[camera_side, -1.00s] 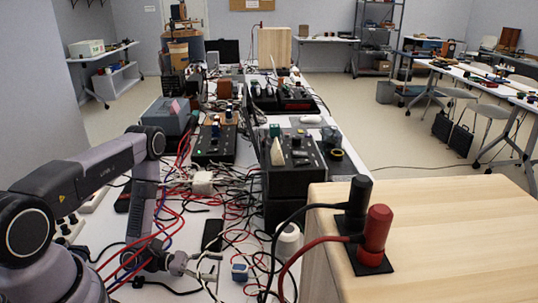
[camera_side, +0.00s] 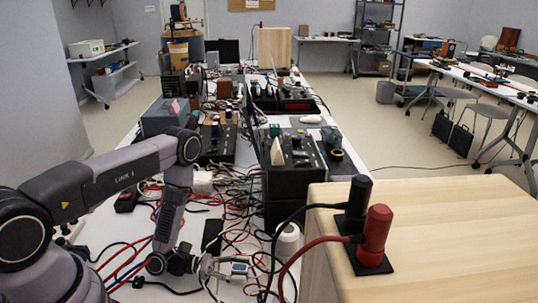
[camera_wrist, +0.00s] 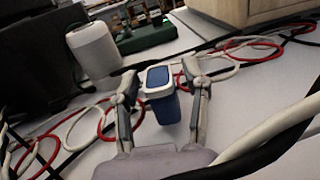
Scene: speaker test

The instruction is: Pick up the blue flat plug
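The blue flat plug (camera_wrist: 163,108) has a pale rim around its blue top (camera_wrist: 158,77). In the wrist view it sits between the two fingers of my gripper (camera_wrist: 161,72), with a small gap visible on each side. My gripper is open around it. In the side view the plug (camera_side: 240,268) is near the front of the white table, and my gripper (camera_side: 228,266) reaches it from the left. The fingers partly cover it there, and contact cannot be told from that view.
Red, white and black cables lie around the plug, and a thick white cable (camera_wrist: 270,136) crosses close in the wrist view. A white cylinder (camera_wrist: 94,50) stands behind left. A wooden box (camera_side: 440,225) with black and red plugs stands to the right.

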